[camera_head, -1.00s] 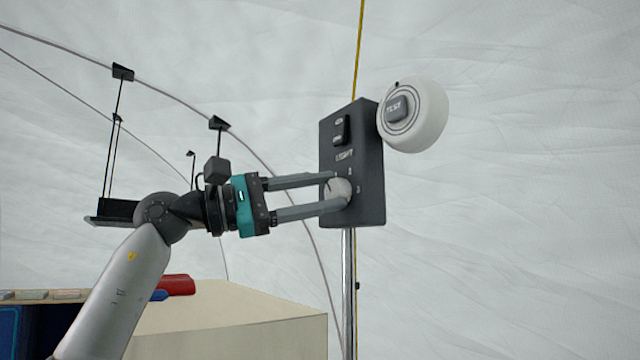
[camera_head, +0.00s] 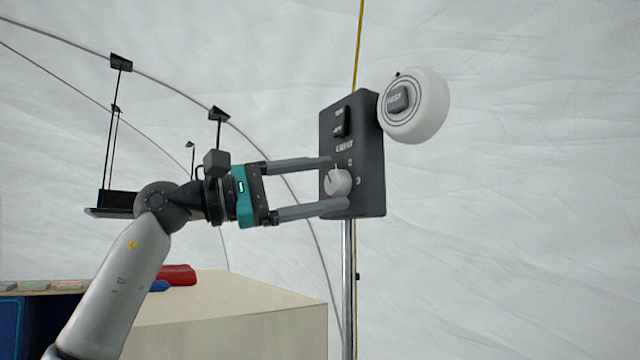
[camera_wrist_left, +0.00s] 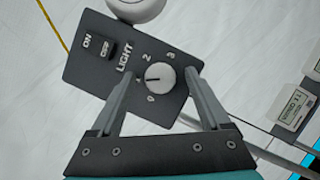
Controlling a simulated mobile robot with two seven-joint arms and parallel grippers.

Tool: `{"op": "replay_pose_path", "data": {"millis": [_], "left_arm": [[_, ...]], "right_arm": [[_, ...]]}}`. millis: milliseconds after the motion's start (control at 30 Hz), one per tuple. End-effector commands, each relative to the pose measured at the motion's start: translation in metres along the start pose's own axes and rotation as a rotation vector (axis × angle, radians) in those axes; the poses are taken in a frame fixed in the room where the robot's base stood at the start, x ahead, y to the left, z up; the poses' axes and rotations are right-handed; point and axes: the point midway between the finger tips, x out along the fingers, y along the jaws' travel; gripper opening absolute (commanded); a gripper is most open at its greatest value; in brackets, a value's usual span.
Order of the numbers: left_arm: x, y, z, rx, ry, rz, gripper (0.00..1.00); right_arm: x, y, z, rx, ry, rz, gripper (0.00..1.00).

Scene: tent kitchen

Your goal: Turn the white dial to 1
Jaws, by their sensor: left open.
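The white dial (camera_head: 337,182) sits low on a dark switch panel (camera_head: 368,160) marked LIGHT. It also shows in the left wrist view (camera_wrist_left: 161,77), where its dark pointer line points left, at a small mark between the 0 and the 2. That mark is too small to read surely. My left gripper (camera_head: 340,184) is open, with one finger above the dial and one below it. In the wrist view the fingers (camera_wrist_left: 158,88) stand on both sides of the dial, with gaps. My right gripper is not in view.
A round white TEST device (camera_head: 428,105) is at the panel's upper right. An ON/OFF rocker switch (camera_head: 341,122) sits above the dial. A metal pole (camera_head: 348,280) runs below the panel. A beige box-like surface (camera_head: 230,310) lies lower left.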

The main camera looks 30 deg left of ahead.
Motion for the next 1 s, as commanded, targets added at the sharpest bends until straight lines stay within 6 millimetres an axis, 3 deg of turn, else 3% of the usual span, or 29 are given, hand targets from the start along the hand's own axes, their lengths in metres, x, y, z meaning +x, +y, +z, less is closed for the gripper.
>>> {"op": "replay_pose_path", "data": {"millis": [267,800,1000], "left_arm": [[-0.009,-0.001,-0.001,0.000,0.002,0.001,0.80],[-0.125,-0.002,-0.002,0.000,0.003,0.002,0.80],[-0.148,-0.001,-0.001,-0.001,0.001,0.001,0.80]], "right_arm": [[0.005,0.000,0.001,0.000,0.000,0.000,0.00],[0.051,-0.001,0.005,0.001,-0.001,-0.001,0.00],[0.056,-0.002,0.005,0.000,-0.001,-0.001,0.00]]}}
